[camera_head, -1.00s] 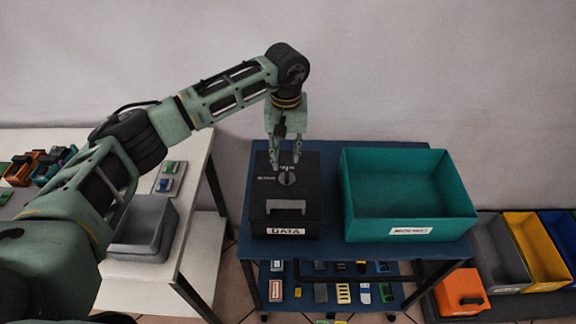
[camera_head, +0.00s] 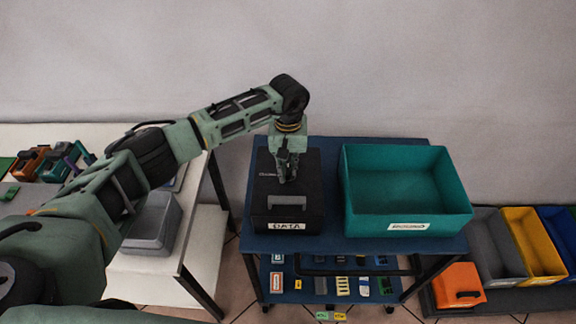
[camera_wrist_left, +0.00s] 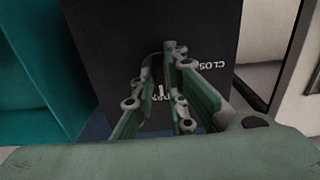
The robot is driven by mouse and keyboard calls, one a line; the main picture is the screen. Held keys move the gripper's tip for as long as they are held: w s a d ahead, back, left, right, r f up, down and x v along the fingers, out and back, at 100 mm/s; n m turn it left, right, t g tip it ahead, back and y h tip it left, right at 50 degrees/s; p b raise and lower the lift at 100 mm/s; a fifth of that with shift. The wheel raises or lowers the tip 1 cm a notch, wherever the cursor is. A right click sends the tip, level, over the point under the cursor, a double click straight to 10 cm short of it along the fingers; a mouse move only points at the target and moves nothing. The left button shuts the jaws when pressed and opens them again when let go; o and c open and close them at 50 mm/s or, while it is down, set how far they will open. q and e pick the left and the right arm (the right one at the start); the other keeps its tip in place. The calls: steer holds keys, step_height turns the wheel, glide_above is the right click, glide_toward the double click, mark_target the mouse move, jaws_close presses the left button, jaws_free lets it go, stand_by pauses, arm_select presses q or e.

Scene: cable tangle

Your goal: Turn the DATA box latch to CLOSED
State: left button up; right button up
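The black DATA box (camera_head: 314,195) stands on the blue table, with its white DATA label and a grey handle (camera_head: 288,202) at the front. My left gripper (camera_head: 287,180) points down onto the lid at the round latch. In the left wrist view, its fingertips (camera_wrist_left: 163,55) are drawn close together over the latch, whose grey edge (camera_wrist_left: 151,57) just shows. The fingers hide most of the latch, so its turn angle cannot be read. The letters CLOS (camera_wrist_left: 208,65) show beside one finger; other lettering is partly hidden between the fingers. My right gripper is out of view.
A teal bin (camera_head: 405,226) stands right of the box on the blue table (camera_head: 330,238). Small parts lie on the shelf below. A white table (camera_head: 190,245) with a grey bin (camera_head: 150,235) is at left. Coloured bins and an orange case (camera_head: 459,285) are at right.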

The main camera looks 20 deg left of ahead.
arm_select(q)
jaws_close()
steer(key=n+b, duration=0.2)
steer(key=shift+f+b, duration=0.2)
steer(key=shift+b, duration=0.1)
steer(key=shift+n+b, duration=0.9)
steer(key=n+b, duration=0.3)
steer(key=n, duration=0.1)
steer(key=n+b, duration=0.3)
steer(key=n, duration=0.2)
steer(key=shift+r+n+b, duration=0.1)
steer(key=shift+n+b, duration=0.25)
steer(key=shift+n, duration=0.05)
steer(key=n+b, duration=0.1)
steer(key=n, duration=0.3)
steer(key=shift+r, duration=0.1)
steer(key=shift+n+b, duration=0.3)
